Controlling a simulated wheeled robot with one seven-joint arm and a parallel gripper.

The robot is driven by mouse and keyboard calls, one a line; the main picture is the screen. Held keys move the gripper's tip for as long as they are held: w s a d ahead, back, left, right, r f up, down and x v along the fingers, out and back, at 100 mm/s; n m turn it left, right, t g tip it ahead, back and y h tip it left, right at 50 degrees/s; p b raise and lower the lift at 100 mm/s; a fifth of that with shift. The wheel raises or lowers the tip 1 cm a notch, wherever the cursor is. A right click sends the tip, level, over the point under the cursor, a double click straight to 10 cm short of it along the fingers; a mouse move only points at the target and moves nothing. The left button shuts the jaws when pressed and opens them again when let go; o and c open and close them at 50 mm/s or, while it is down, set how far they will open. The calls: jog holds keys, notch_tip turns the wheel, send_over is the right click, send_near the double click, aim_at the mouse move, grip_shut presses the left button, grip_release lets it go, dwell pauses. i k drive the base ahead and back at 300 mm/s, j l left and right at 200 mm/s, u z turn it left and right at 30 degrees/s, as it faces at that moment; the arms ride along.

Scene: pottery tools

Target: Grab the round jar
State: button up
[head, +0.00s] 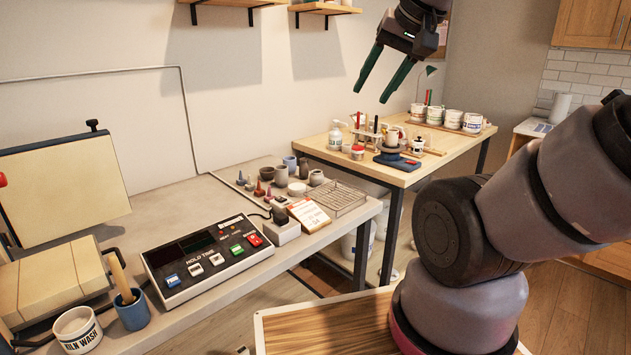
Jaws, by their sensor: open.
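My gripper (371,95) is open and empty, high in the air with its two green fingers pointing down. It appears above the gap between the grey worktable and the wooden table, well apart from the pots. A small squat rounded grey-brown pot (316,178) stands at the back right of the grey worktable; it looks most like the round jar, but I cannot be sure. Close beside it are a brown cup (281,177), a blue-grey cup (290,164), a dark slim pot (304,168) and a low white dish (297,189).
A wire rack (338,198) and a white card (309,215) lie in front of the pots. A control box (203,257) fills the table's middle. The wooden table (405,178) holds white tubs (453,119), a pump bottle (335,136) and tools.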

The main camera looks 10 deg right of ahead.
aim_at(317, 176)
jog(key=i+l+u, duration=0.2)
jog(key=i+l, duration=0.25)
jog(key=l, duration=0.2)
jog(key=i+l+u, duration=0.1)
jog(key=l, duration=0.3)
jog(key=i+l+u, duration=0.1)
jog(key=i+l, duration=0.15)
jog(key=l, duration=0.1)
